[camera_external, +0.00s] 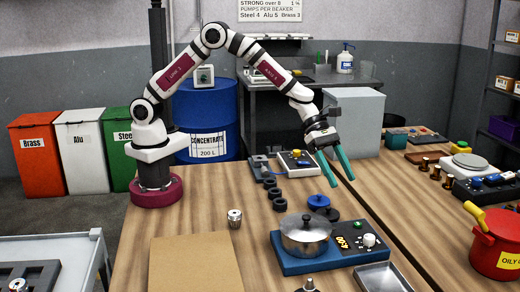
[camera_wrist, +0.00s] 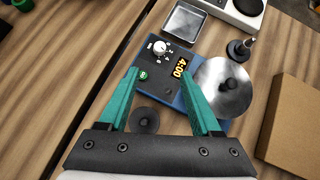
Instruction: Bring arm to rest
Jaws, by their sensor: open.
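My arm is raised in an arch from its dark red base on the wooden bench. My gripper (camera_external: 341,184) has two green fingers that point down over the bench, above and behind the blue heating unit (camera_external: 296,264). In the wrist view the fingers of my gripper (camera_wrist: 165,88) are spread apart with nothing between them. The blue unit (camera_wrist: 165,84) lies beyond the fingertips, with a lit display, a knob and a green button. A lidded metal pot (camera_external: 305,236) sits on it. The pot's lid also shows in the wrist view (camera_wrist: 222,80).
A metal tray (camera_external: 383,278) lies right of the unit. A brown board (camera_external: 196,264) lies at the front left, and a small metal part (camera_external: 234,218) stands behind it. Several black rings (camera_external: 276,193) lie left of my gripper. A red pot (camera_external: 494,250) stands on the right bench.

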